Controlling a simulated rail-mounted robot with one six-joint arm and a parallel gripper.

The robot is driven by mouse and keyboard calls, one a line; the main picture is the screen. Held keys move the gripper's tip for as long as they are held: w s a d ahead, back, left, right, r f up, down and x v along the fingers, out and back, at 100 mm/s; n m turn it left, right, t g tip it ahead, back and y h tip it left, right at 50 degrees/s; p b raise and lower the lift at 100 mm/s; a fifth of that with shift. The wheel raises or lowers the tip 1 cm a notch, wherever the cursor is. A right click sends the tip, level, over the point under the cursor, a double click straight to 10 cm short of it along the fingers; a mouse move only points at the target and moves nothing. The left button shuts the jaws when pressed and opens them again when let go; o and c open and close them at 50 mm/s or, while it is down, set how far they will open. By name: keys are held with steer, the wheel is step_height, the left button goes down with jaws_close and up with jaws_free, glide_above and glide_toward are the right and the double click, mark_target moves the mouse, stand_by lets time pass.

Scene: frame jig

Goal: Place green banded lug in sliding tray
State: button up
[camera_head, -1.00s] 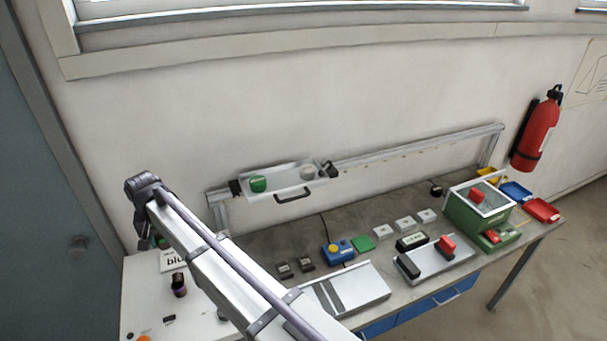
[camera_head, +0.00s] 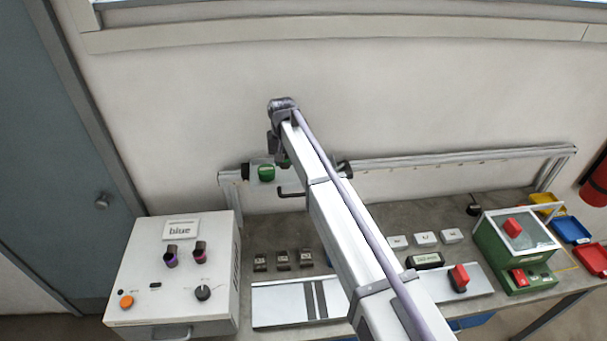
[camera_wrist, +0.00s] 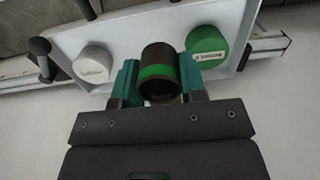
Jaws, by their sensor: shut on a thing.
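The green banded lug (camera_wrist: 158,72), a dark cylinder with a green band, is held between the teal fingers of my gripper (camera_wrist: 158,84) in the wrist view. The sliding tray (camera_wrist: 133,34) is white and lies behind the lug in that view. A green round piece (camera_wrist: 205,42) with a label and a whitish round piece (camera_wrist: 93,64) sit on it, with bare tray between them. The lug overlaps the tray; I cannot tell whether they touch. In the head view my arm hides most of the tray, the lug and the fingers; the green piece (camera_head: 266,173) shows beside the arm.
A rail (camera_head: 460,158) runs along the back of the bench. A white control box (camera_head: 180,270) labelled "blue" stands at left. Several small dark blocks (camera_head: 283,259) lie before the rail. A green box (camera_head: 512,240) and coloured bins (camera_head: 570,229) stand at right.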

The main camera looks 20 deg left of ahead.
mark_target(286, 178)
step_height(286, 178, down, 8)
steer(key=b, duration=0.7)
steer(key=shift+f, duration=0.15)
steer(key=shift+r, duration=0.25)
steer(key=shift+c, duration=0.4)
steer(key=shift+f, duration=0.25)
steer(key=o, duration=0.7)
steer(key=shift+o, duration=0.2)
steer(key=shift+r, duration=0.1)
step_height(286, 178, up, 8)
steer(key=p, duration=0.8)
steer(key=shift+r, duration=0.1)
